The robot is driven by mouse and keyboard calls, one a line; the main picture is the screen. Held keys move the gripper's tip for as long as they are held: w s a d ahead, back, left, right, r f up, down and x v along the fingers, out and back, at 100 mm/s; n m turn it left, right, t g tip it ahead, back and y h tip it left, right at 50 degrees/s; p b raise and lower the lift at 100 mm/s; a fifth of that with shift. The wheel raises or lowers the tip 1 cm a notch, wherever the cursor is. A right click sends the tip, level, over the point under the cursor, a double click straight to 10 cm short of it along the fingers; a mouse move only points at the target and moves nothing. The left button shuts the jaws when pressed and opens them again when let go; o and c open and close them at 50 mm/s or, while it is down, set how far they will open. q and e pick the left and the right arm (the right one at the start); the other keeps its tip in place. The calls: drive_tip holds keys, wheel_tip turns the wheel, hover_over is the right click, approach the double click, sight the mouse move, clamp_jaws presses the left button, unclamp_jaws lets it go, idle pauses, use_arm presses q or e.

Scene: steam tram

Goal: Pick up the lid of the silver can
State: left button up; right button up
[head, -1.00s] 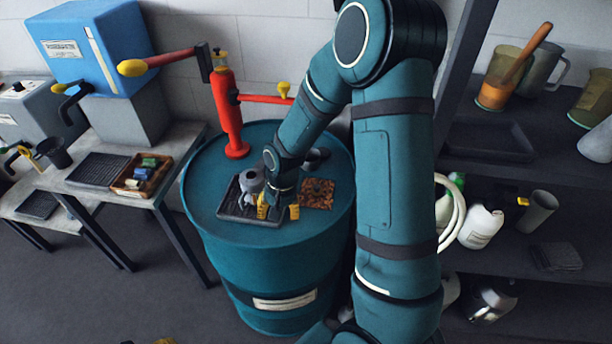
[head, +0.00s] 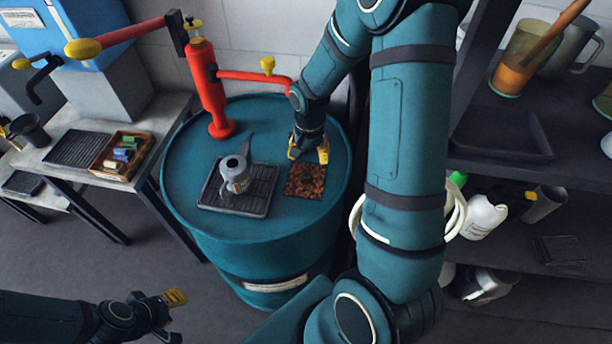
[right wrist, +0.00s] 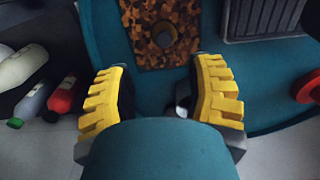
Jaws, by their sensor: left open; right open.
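The silver can (head: 240,181), with a long spout, stands on a black ribbed tray (head: 262,207) on top of the teal drum; its top looks open. A small dark round piece (head: 307,179), which looks like the lid, lies on a speckled brown mat (head: 297,190) to the right. In the right wrist view this piece (right wrist: 165,35) lies on the mat beyond the fingertips. My right gripper (head: 308,152) is open and empty at the mat's far edge. My left gripper (head: 172,316) is open and empty, low at the left, away from the drum.
A red pump (head: 210,95) with a long handle stands at the drum's back left. A grey bench (head: 170,110) with a box of small coloured items (head: 121,155) is left. A dark shelf (head: 520,185) with bottles and jugs is right.

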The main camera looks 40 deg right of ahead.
sight(306, 173)
drive_tip(key=f, duration=0.7)
drive_tip(key=shift+a+f, duration=0.3)
drive_tip(key=shift+a, duration=0.05)
clamp_jaws()
